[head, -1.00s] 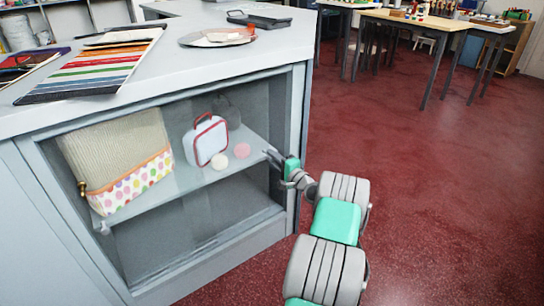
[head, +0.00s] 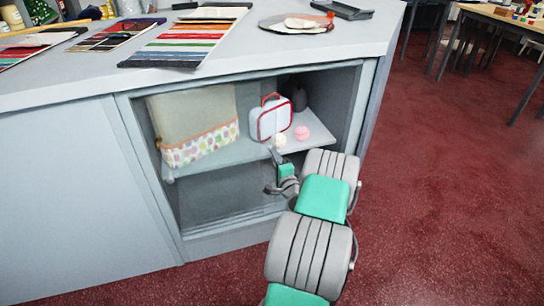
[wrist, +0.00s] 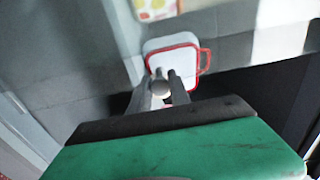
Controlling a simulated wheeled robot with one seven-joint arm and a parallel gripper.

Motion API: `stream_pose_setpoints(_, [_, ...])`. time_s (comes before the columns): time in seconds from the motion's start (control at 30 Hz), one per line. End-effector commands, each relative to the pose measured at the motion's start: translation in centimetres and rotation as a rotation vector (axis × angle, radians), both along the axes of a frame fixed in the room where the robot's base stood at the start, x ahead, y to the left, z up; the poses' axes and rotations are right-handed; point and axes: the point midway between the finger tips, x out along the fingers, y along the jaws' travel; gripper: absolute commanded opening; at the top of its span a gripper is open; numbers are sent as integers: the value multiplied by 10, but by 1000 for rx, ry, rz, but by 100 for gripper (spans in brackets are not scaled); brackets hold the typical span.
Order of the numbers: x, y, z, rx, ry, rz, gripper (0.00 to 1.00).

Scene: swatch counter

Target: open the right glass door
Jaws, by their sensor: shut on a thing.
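The right glass door (head: 240,185) is a clear sliding pane in the grey cabinet front. It stands partway to the left, and the right end of the opening looks uncovered. My gripper (head: 272,172) is at the door's right side, below the shelf's level in the head view. In the wrist view, my gripper (wrist: 161,85) is shut on a small round knob (wrist: 161,89), which I take to be the door's handle. The pane's edge is hard to make out. A brass knob (head: 158,143) shows at the left end of the opening.
Inside, the shelf (head: 318,140) holds a fabric basket (head: 195,125), a red-trimmed white case (head: 271,120), two small round things and a dark vase (head: 297,95). The counter (head: 225,75) above carries swatch boards and a plate.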

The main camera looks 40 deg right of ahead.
Motion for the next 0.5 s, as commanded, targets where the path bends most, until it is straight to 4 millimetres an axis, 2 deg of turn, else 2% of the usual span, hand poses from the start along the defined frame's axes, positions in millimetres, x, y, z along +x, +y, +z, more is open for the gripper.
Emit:
stream_pose_setpoints(0.3, [1, 2, 0, 0, -1, 2, 0])
stream_pose_setpoints(0.33, [2, 2, 0, 0, -1, 3, 26])
stream_pose_setpoints(0.5, [2, 2, 0, 0, -1, 4, 40])
